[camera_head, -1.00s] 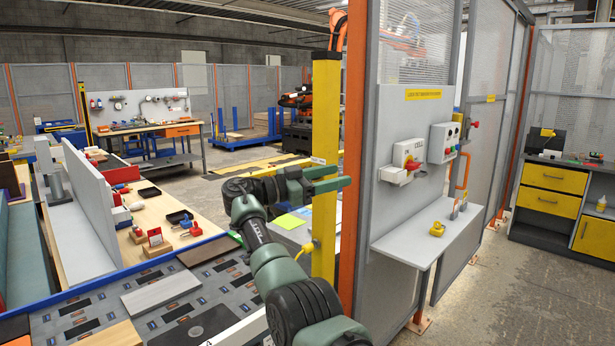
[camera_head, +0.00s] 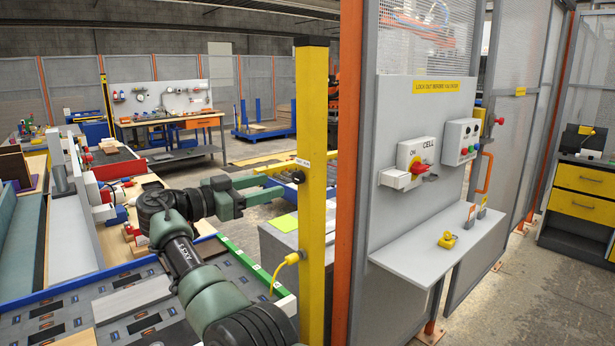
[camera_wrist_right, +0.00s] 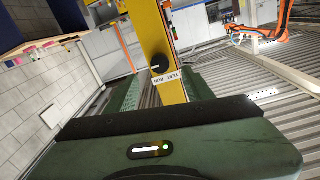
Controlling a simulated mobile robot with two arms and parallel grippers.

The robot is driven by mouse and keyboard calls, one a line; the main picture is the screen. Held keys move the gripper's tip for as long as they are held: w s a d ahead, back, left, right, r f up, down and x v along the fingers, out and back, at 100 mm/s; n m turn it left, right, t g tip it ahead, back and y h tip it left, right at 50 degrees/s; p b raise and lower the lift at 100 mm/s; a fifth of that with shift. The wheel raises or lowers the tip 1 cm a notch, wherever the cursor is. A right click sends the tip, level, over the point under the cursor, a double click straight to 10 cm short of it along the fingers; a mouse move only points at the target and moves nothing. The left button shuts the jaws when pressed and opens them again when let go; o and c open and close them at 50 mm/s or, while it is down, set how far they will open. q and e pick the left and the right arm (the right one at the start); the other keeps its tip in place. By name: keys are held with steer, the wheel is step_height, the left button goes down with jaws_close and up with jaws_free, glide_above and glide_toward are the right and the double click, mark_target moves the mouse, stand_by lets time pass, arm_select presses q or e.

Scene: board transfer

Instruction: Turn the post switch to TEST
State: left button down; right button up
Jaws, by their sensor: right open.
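The post switch is a round black knob (camera_head: 298,177) on a yellow post (camera_head: 313,230), under a small white label (camera_head: 304,162). In the right wrist view the knob (camera_wrist_right: 160,62) shows a short white mark, and the label (camera_wrist_right: 167,79) appears to read TEST RUN. Which word the mark points to I cannot tell. My right gripper (camera_head: 286,175) is open and empty, its green fingers reaching from the left toward the knob. In the right wrist view the knob appears between the spread fingers (camera_wrist_right: 156,75); contact cannot be told. My left gripper is out of view.
Right of the orange upright (camera_head: 350,200), a grey panel carries a red-handled CELL switch (camera_head: 417,165) and a button box (camera_head: 462,141). A yellow cable (camera_head: 285,262) hangs at the post. A workbench with boards lies left.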

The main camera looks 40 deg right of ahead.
mark_target(295, 178)
steer(key=d, duration=0.1)
steer(key=d+p, duration=0.1)
steer(key=d, duration=0.1)
steer(key=shift+w+d+r+p, duration=0.1)
steer(key=shift+d+r+p, duration=0.2)
steer(key=shift+d, duration=0.05)
steer(key=d, duration=0.2)
steer(key=shift+d+f+p, duration=0.1)
steer(key=shift+d+p, duration=0.2)
steer(key=shift+d+f, duration=0.1)
steer(key=shift+d, duration=0.4)
steer(key=c, duration=1.1)
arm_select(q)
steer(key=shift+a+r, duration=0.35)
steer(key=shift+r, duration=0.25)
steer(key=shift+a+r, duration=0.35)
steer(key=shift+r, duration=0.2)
arm_select(e)
jaws_close()
